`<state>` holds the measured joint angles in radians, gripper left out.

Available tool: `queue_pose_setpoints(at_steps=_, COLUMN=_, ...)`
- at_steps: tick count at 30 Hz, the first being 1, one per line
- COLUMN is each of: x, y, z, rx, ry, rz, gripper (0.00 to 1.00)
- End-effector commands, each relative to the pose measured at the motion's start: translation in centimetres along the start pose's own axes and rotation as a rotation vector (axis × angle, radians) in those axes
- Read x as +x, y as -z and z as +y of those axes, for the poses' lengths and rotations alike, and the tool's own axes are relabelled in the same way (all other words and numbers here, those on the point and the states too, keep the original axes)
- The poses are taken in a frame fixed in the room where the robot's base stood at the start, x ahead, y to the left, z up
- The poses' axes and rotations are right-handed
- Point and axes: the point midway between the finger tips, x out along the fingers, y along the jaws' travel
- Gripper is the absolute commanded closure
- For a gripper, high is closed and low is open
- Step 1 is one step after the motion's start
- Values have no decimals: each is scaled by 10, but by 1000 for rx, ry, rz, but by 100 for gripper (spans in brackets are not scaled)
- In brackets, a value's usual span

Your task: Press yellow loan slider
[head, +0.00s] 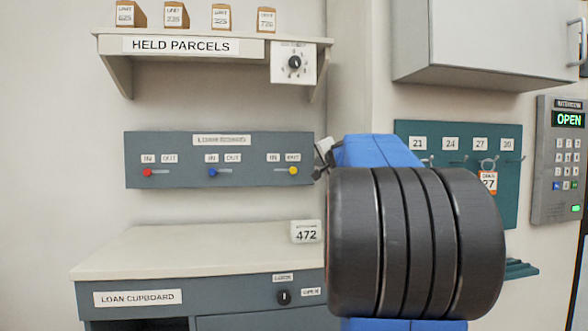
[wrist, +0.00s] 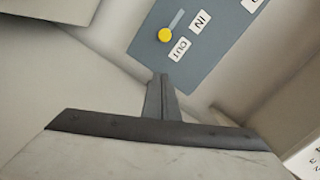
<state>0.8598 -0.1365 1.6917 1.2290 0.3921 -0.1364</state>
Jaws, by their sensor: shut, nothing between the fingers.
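The yellow loan slider (head: 293,171) is a round yellow knob at the right end of the grey loan board (head: 180,182). It stands under its OUT label, with its slot running left toward IN. In the wrist view the yellow knob (wrist: 165,35) shows beside the OUT label, beyond the fingertips. My gripper (wrist: 160,78) is shut and empty, apart from the knob in that view. In the head view my gripper (head: 322,158) shows just right of the board's right end, partly hidden by my arm.
The red knob (head: 146,172) and blue knob (head: 213,173) sit at the IN ends of their slots. The counter (head: 190,248) below bears a small 472 sign (head: 306,232). The held parcels shelf (head: 205,47) is above. A teal key board (head: 510,190) stands right.

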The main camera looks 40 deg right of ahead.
Motion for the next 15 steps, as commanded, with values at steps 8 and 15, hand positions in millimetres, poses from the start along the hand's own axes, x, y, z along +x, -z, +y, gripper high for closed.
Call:
queue_pose_setpoints(at_steps=8, x=1, y=6, z=0, rx=8, ry=1, rz=10, gripper=100)
queue_pose_setpoints(at_steps=15, x=7, y=5, z=1, rx=8, ry=1, rz=9, gripper=100)
